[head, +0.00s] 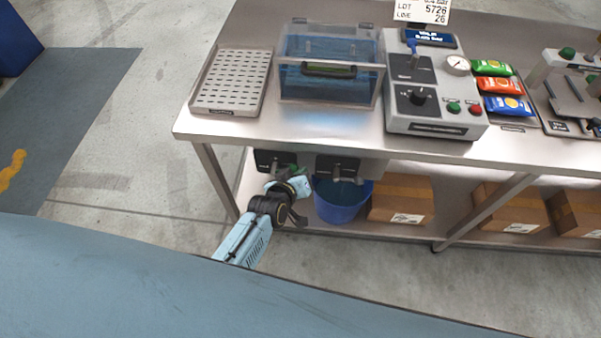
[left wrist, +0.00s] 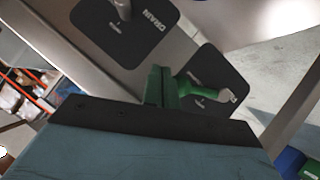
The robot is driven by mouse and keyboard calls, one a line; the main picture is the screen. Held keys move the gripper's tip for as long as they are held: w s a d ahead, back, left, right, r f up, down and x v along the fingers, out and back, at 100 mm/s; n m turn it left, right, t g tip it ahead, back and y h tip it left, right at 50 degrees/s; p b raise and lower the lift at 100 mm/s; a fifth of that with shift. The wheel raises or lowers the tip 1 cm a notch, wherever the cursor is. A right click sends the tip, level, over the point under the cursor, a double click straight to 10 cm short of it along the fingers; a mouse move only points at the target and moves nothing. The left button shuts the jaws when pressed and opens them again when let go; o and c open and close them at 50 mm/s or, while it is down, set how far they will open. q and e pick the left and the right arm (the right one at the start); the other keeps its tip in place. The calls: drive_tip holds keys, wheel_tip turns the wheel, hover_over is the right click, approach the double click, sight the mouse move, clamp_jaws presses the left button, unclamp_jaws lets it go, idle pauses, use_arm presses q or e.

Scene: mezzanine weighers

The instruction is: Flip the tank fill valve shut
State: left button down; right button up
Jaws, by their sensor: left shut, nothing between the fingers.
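The fill valve shows as a green lever (left wrist: 205,91) on a dark plate (left wrist: 222,70) in the left wrist view. The plate's small label is unreadable. In the head view this plate (head: 268,157) hangs under the table's front edge, and a little green shows beside my gripper. My left gripper (head: 297,186) is shut and empty, just below the plate. In the left wrist view its fingers (left wrist: 162,82) stand close beside the lever's end; I cannot tell whether they touch. The clear tank (head: 330,88) with blue water stands on the table. My right gripper is out of view.
A second dark plate, marked DRAIN (left wrist: 125,32), carries a metal valve close to the left gripper. A blue bucket (head: 341,205) stands below it. Cardboard boxes (head: 400,190) sit on the lower shelf. A table leg (head: 213,180) stands left of my gripper.

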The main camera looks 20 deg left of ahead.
use_arm(q)
drive_tip(key=shift+a, duration=0.15)
idle(0.8)
drive_tip(key=shift+s+a+f, duration=0.25)
drive_tip(key=shift+a+f, duration=0.15)
drive_tip(key=shift+a, duration=0.35)
drive_tip(key=r+p, duration=0.3)
drive_tip(key=d+r+p, duration=0.1)
drive_tip(key=shift+s+r+p, duration=0.3)
drive_tip(key=shift+p, duration=0.05)
drive_tip(key=s+d+r+p, duration=0.2)
drive_tip(key=s+r, duration=0.3)
drive_tip(key=s, duration=0.3)
drive_tip(key=shift+r, duration=0.35)
drive_tip(key=shift+f, duration=0.1)
